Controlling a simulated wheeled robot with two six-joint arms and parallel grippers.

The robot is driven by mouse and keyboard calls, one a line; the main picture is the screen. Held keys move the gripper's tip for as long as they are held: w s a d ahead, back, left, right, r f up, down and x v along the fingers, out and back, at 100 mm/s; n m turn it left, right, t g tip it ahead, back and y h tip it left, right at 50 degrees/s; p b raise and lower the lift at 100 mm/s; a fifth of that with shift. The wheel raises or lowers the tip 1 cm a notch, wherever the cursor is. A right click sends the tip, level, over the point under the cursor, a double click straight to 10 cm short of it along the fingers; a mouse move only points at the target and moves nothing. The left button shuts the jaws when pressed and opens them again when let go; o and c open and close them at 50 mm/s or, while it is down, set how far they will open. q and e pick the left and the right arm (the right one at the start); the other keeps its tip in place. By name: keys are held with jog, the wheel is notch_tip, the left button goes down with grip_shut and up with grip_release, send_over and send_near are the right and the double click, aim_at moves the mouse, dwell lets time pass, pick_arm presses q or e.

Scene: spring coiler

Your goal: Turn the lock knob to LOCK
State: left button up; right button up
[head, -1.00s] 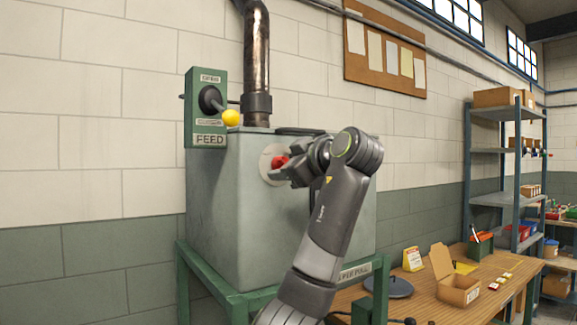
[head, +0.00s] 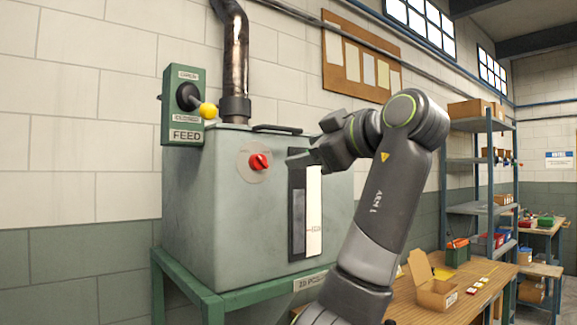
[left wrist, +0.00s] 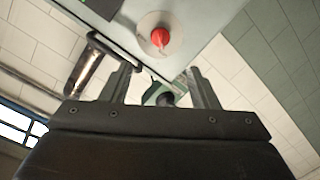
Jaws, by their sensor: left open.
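The red lock knob (head: 259,161) sits on a round pale plate (head: 246,175) on the front of the grey hopper box. Its labels are too small to read, so I cannot tell which setting it points at. My left gripper (head: 292,160) is to the right of the knob, apart from it, open and empty. In the left wrist view the knob (left wrist: 160,38) shows whole, beyond the open fingers of my left gripper (left wrist: 162,88). My right gripper is out of view.
A green FEED box (head: 184,108) with a yellow-tipped lever (head: 208,110) is on the hopper's left. A dark pipe (head: 234,60) rises behind it. A black and white gauge strip (head: 314,210) is beside my arm. A workbench (head: 455,303) with an open carton (head: 433,291) stands at right.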

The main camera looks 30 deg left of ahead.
pick_arm(q)
jog(key=shift+v, duration=1.7)
